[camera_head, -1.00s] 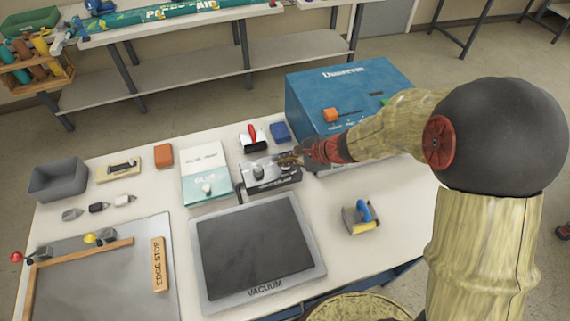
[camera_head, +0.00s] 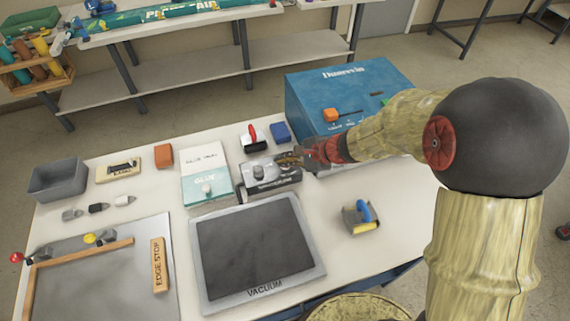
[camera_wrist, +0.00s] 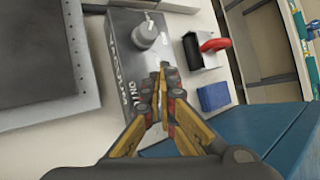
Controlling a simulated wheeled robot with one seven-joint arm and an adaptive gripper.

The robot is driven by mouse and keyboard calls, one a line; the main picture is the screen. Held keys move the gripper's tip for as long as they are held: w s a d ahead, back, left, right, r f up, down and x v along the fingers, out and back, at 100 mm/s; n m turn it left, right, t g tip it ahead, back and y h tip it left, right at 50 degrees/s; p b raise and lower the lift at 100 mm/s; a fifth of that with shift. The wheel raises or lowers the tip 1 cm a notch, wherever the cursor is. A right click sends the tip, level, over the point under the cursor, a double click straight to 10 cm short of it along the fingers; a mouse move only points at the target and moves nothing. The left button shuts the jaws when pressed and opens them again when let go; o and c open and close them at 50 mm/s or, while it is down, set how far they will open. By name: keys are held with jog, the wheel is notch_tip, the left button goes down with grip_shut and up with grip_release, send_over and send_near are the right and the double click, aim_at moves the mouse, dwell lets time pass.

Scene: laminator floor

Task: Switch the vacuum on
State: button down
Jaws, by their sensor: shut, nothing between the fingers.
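The vacuum control box (camera_head: 284,184) is a dark box with white lettering, standing just behind the vacuum plate. A round grey knob (camera_head: 260,172) sits on its top. In the wrist view the knob (camera_wrist: 146,33) is up and left of my fingertips, and lettering runs along the box (camera_wrist: 112,50). My gripper (camera_head: 284,160) is shut and empty, at the right end of the box top. In the wrist view the fingertips (camera_wrist: 163,76) are together over the box's edge, apart from the knob. I cannot tell whether they touch the box. The vacuum plate (camera_head: 313,258) has a dark surface.
A large blue machine (camera_head: 345,85) stands behind my forearm. A red-handled tool (camera_head: 253,138) and a blue block (camera_head: 280,132) are behind the box. A blue-handled tool (camera_head: 361,215) lies on clear table to the right.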

jog(key=shift+f+b, duration=0.45)
jog(key=shift+f+b, duration=0.3)
dwell(0.5)
jog(key=shift+r, duration=0.15)
jog(key=shift+r+p, duration=0.5)
jog(key=shift+r, duration=0.15)
jog(key=shift+r, duration=0.1)
notch_tip(320, 180, up, 6)
jog(key=p, duration=0.4)
dwell(0.6)
